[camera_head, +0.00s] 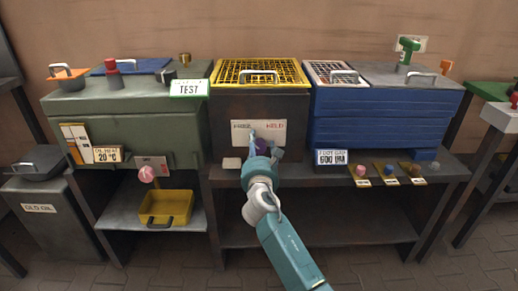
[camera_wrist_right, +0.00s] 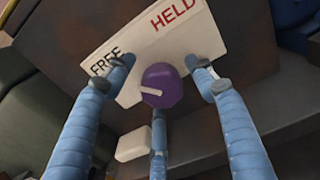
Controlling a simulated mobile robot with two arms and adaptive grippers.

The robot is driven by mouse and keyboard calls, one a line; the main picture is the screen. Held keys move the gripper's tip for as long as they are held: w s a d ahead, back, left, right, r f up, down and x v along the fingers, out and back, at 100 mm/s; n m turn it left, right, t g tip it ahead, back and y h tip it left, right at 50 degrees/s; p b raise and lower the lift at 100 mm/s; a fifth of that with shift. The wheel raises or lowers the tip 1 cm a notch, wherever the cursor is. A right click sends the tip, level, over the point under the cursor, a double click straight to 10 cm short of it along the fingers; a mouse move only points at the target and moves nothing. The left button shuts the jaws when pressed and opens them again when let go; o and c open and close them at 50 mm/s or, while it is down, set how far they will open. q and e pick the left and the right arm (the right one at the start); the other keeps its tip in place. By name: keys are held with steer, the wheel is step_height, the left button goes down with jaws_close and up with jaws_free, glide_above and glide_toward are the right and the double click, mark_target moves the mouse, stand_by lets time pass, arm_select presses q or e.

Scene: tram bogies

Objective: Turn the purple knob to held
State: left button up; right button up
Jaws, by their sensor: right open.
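The purple knob (camera_wrist_right: 167,82) sits on a white plate (camera_wrist_right: 180,45) with FREE in black on the left and HELD in red on the right. Its pale pointer (camera_wrist_right: 151,91) lies toward the left, the FREE side, in the right wrist view. My right gripper (camera_wrist_right: 160,88) is open, with its blue fingers spread around the knob: one left, one right and one below. I see gaps between the upper fingers and the knob. In the head view the knob (camera_head: 262,146) is partly hidden by my right gripper (camera_head: 262,143). My left gripper is not in view.
The plate is on a dark box under a yellow mesh lid (camera_head: 260,72). A white block (camera_wrist_right: 133,144) lies on the ledge below the knob. A green chest (camera_head: 130,115) stands left and a blue box (camera_head: 380,120) right. Small knobs (camera_head: 388,170) line the ledge at right.

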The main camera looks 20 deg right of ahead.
steer(key=c, duration=1.2)
steer(key=shift+o, duration=0.2)
steer(key=shift+r+m, duration=0.1)
steer(key=shift+m, duration=1)
steer(key=m, duration=0.2)
steer(key=shift+d+m, duration=0.1)
steer(key=shift+m, duration=0.2)
steer(key=m, duration=0.5)
steer(key=shift+d+b, duration=0.1)
steer(key=shift+b, duration=0.3)
steer(key=m+b, duration=0.1)
steer(key=m, duration=0.4)
steer(key=shift+d, duration=0.1)
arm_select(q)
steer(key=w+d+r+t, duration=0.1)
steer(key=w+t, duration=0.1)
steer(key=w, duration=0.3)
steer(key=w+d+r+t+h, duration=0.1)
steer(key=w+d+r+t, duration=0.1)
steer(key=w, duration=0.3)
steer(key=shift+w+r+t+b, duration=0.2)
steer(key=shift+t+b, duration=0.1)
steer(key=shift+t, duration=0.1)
arm_select(e)
steer(key=shift+m, duration=0.7)
